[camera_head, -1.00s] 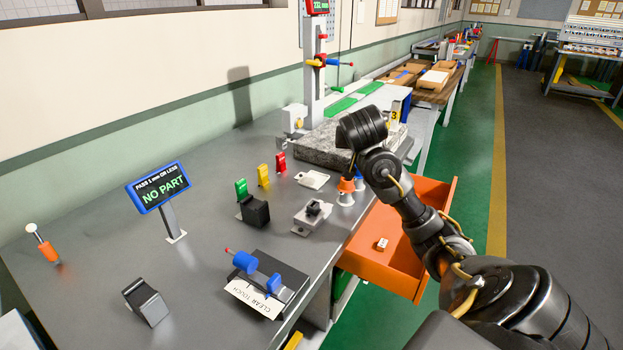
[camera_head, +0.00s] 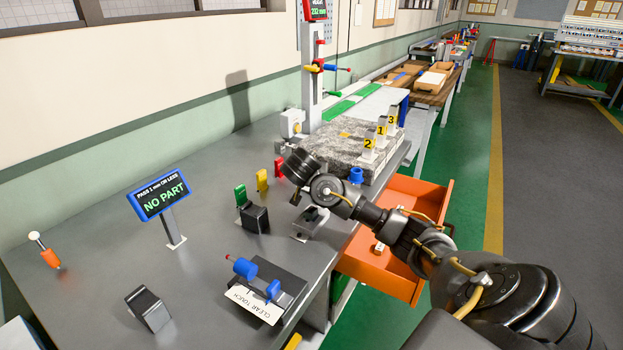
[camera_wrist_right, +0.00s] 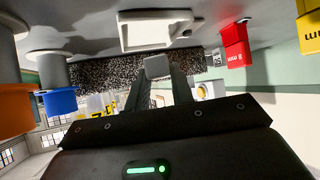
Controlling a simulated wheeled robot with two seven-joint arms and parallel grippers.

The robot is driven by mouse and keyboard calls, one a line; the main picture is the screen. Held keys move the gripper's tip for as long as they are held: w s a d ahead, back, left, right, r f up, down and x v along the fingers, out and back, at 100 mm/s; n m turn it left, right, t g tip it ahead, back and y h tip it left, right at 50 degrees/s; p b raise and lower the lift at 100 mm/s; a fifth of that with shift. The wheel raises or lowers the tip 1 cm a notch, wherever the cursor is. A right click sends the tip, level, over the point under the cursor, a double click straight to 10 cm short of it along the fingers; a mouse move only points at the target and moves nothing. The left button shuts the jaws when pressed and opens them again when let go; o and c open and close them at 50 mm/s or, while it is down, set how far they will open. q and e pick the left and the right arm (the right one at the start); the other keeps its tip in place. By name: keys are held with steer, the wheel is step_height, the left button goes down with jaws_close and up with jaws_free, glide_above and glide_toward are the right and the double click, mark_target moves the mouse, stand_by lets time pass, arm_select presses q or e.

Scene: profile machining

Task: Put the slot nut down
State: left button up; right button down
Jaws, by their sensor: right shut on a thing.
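The slot nut (camera_wrist_right: 157,66) shows in the right wrist view as a small grey block between the fingertips of my right gripper (camera_wrist_right: 158,78), which is shut on it. A white holder with a square opening (camera_wrist_right: 158,30) lies just beyond the nut; a gap seems to show between them. In the head view my right arm (camera_head: 340,197) reaches over the bench near the red marker, and its wrist hides the nut and the white holder. My left gripper is in neither view.
Red (camera_head: 279,168), yellow (camera_head: 262,180) and green (camera_head: 240,195) markers stand left of my right wrist. A grey fixture (camera_head: 311,222) sits close under the arm. A granite plate (camera_head: 345,143) with numbered tags lies behind. An orange drawer (camera_head: 375,275) is open at right.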

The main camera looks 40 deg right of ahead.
step_height(320, 180, down, 2)
steer(key=shift+f, duration=0.15)
steer(key=shift+s+f, duration=0.1)
steer(key=shift+f, duration=0.05)
steer(key=shift+f, duration=0.2)
steer(key=c, duration=1.2)
jaws_free()
steer(key=shift+r, duration=0.1)
